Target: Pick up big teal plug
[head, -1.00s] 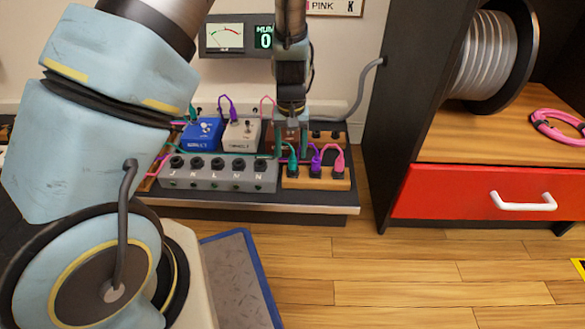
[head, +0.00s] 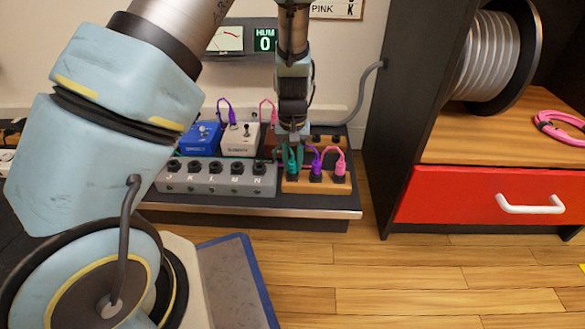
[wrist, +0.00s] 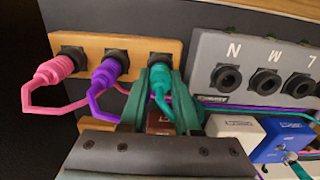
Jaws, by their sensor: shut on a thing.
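The big teal plug (wrist: 160,88) is in the right-hand socket of the wooden socket block in the wrist view, with my gripper (wrist: 170,100) shut around it. In the head view the teal plug (head: 292,160) sits at the left end of the block (head: 318,186), partly hidden by my gripper (head: 291,142). My gripper points down at it. A purple plug (head: 316,163) and a pink plug (head: 340,163) stand beside it in the same block, apart from my gripper.
A grey box (head: 221,180) with a lettered row of sockets stands just left of the block. Blue (head: 201,137) and white (head: 241,138) pedals are behind it. A black cabinet with a red drawer (head: 480,194) stands at the right.

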